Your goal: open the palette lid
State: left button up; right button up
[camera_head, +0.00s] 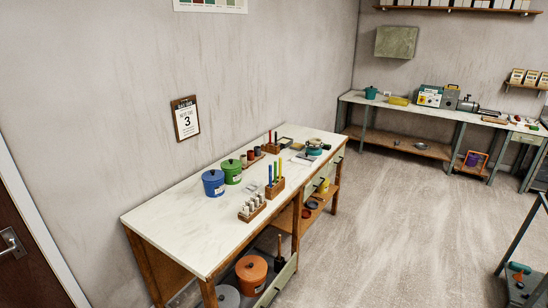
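I cannot make out for certain which thing is the palette or its lid. A small flat dark-edged item (285,142) lies near the far end of the long worktable. A pale flat item (301,159) lies a little nearer. Both are too small to tell whether they have a lid, or whether one is open or shut. Neither of my grippers is in view.
The worktable (165,220) stands along the left wall, its near end bare.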

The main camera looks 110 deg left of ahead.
aim_at(306, 156)
jog(key=u, duration=3.8)
jog(key=k, duration=0.6)
jog(key=z, duration=0.35)
jog(key=i, duration=0.95)
jog(key=z, duration=1.15)
jog(key=i, duration=1.6)
jog(key=u, duration=0.6)
jog(key=i, duration=0.95)
jog(key=u, duration=0.8)
